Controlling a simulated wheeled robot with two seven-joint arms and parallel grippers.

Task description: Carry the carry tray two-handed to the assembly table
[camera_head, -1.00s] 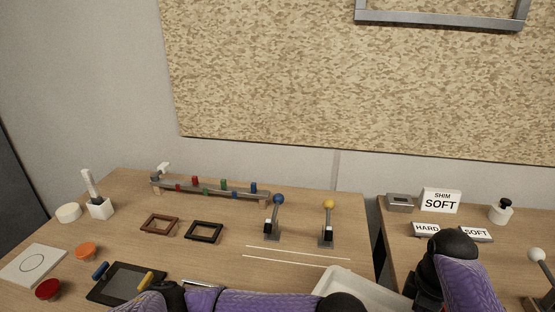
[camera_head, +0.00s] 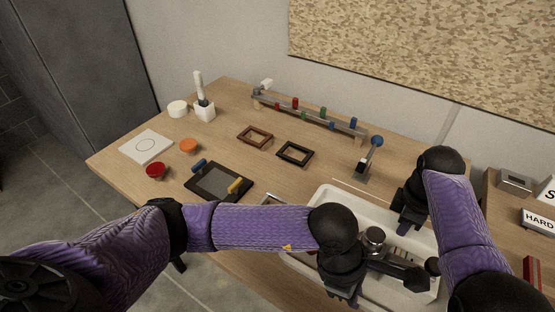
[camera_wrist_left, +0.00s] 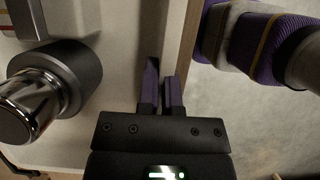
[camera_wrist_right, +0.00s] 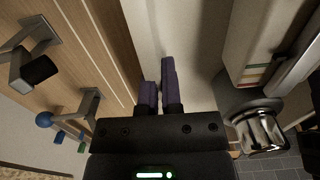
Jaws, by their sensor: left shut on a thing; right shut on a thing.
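The white carry tray (camera_head: 323,202) is at the lower right of the head view, at the front right of the wooden assembly table (camera_head: 225,110). I cannot tell whether it rests on the table or hangs above it. My left gripper (camera_head: 342,292) is shut on its near side; the left wrist view shows the closed fingers (camera_wrist_left: 161,88) at the wall. My right gripper (camera_head: 407,226) is shut on the far side, also seen in the right wrist view (camera_wrist_right: 158,88). A metal cylinder (camera_wrist_left: 50,85) and dark parts lie inside. My arms hide part of the tray.
On the table are a black panel (camera_head: 218,182), two small frames (camera_head: 255,136), a rail with coloured pegs (camera_head: 310,113), a blue-knobbed lever (camera_head: 368,158) and a red button (camera_head: 155,171). Another table with signs (camera_head: 540,222) stands at right. Floor (camera_head: 60,180) is open at left.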

